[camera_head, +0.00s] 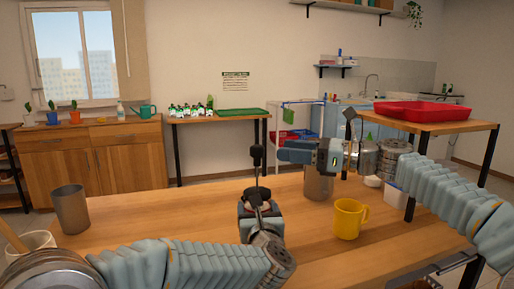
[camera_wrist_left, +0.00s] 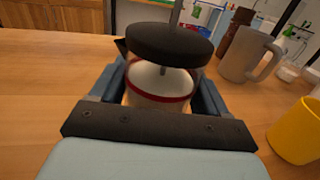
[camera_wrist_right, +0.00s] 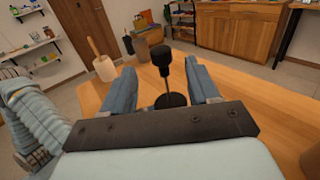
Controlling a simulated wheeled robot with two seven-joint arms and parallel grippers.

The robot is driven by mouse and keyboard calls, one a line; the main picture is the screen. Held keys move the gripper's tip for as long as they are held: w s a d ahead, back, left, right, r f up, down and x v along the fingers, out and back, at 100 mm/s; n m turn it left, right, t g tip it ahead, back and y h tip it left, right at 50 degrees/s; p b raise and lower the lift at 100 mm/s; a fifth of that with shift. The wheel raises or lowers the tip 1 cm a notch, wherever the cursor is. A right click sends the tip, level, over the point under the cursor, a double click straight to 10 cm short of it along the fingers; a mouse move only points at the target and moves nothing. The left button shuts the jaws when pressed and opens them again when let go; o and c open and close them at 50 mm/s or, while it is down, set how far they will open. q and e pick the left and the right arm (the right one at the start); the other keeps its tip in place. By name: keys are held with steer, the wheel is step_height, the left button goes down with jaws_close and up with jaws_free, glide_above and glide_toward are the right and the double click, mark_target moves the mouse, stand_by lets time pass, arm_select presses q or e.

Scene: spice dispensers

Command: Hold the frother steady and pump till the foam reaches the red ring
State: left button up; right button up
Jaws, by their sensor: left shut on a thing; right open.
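The frother is a clear jar with a red ring (camera_wrist_left: 158,98), a black lid (camera_wrist_left: 168,44) and a thin rod topped by a black knob (camera_head: 257,151). It stands upright on the table. White foam or milk (camera_wrist_left: 158,78) shows inside near the ring; its exact level against the ring is hard to tell. My left gripper (camera_head: 260,207) is shut around the jar, which partly hides it. My right gripper (camera_wrist_right: 163,86) is open, with its fingers on either side of the rod and knob (camera_wrist_right: 165,61) and a gap visible on both sides.
A yellow mug (camera_head: 347,221) stands right of the frother, and a steel pitcher (camera_head: 318,186) stands behind it. A grey cup (camera_head: 72,210) is at the table's left. A red tray (camera_head: 420,112) lies on a side table.

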mark_target(257, 146)
steer(key=x, duration=0.8)
steer(key=shift+w+a+f, duration=0.1)
steer(key=shift+w+a, duration=0.05)
steer(key=shift+a, duration=0.15)
jaws_close()
